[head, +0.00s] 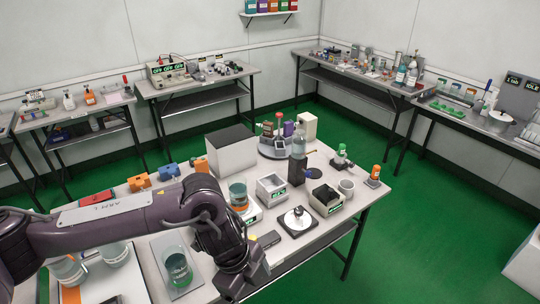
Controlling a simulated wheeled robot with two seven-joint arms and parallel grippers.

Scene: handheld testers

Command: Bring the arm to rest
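My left arm comes in from the left and reaches over the front of the white table (320,232). Its wrist is bent downward, with the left gripper (243,284) low over the table's front edge. The fingers are dark and partly hidden by the wrist, so I cannot tell whether they are open or shut. I see nothing clearly held. A small dark handheld device (269,239) lies just right of the wrist. My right arm and gripper are not in view.
Green floor (430,235) lies open at right.

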